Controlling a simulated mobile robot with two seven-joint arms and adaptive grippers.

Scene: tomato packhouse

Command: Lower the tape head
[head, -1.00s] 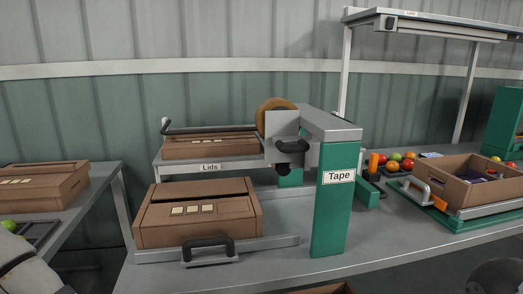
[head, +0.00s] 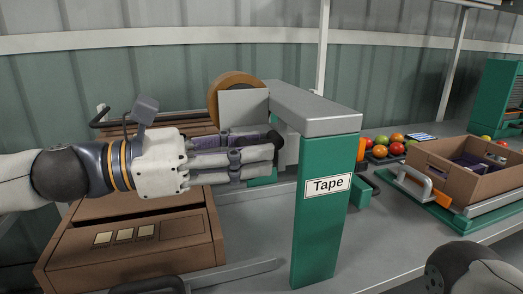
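The tape station stands in the middle, a green post marked Tape (head: 327,225) with a grey top arm (head: 313,107). The tape head (head: 243,106) hangs at the arm's left end, a pale plate with a brown tape roll (head: 234,84) behind it, still up by the arm. My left gripper (head: 268,150) reaches in from the left, its fingers at the black handle just under the plate. The fingers cover most of the handle, so I cannot tell whether they grip it. A closed brown carton (head: 130,245) lies below my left arm. My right gripper is out of view.
Behind my arm is the lids stack, mostly hidden. At the right are an open brown crate (head: 460,180) on a green-framed stand and several loose tomatoes (head: 397,138). The bench right of the post is partly clear.

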